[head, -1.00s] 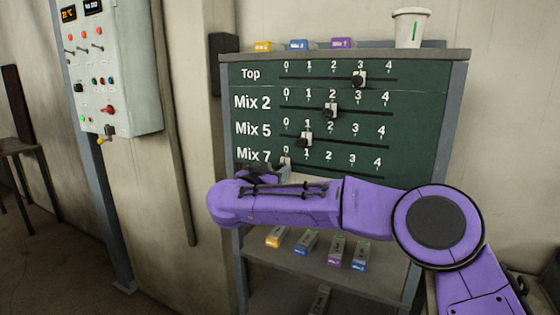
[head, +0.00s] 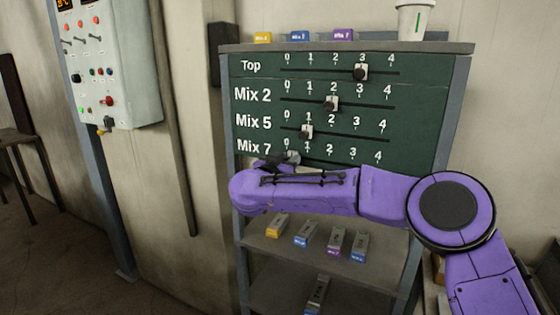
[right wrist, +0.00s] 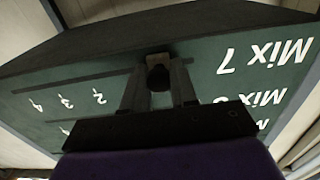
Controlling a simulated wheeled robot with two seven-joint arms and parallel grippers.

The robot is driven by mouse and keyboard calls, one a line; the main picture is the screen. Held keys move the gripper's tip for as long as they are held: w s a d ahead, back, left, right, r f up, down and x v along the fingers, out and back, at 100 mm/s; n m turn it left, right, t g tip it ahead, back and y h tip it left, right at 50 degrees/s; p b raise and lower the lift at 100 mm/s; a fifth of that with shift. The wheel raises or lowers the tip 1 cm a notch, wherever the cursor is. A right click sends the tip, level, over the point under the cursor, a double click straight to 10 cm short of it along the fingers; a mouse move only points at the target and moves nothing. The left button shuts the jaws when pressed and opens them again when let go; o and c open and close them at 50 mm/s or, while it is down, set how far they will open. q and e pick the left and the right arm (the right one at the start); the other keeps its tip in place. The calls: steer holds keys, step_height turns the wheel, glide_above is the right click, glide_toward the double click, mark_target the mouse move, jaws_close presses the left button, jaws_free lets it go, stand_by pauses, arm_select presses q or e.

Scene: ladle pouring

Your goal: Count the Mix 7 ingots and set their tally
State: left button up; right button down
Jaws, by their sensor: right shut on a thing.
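The green tally board (head: 420,100) has four slider rows. The Top knob (head: 361,72) stands at 3, the Mix 2 knob (head: 331,104) at 2 and the Mix 5 knob (head: 306,132) at 1. My right gripper (head: 291,159) is shut on the Mix 7 knob near the row's left end, about at 0 or just right of it; my arm partly hides it. In the right wrist view the fingers close on that dark knob (right wrist: 158,76). A purple-ended ingot (head: 335,243) lies on the shelf below. My left gripper is out of view.
Yellow (head: 278,226), blue (head: 306,235) and another blue-ended ingot (head: 359,247) share the shelf (head: 385,275). One more (head: 317,293) lies lower. Colour cards and a white cup (head: 413,20) stand on top. A control box (head: 120,65) hangs left.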

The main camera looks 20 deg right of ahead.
steer(key=s+d, duration=0.3)
steer(key=shift+w+a, duration=0.1)
steer(key=shift+w, duration=0.05)
steer(key=c, duration=1)
jaws_free()
steer(key=shift+o, duration=0.2)
steer(key=b, duration=0.4)
glide_toward(307, 159)
steer(key=v, duration=0.4)
steer(key=shift+r, duration=0.1)
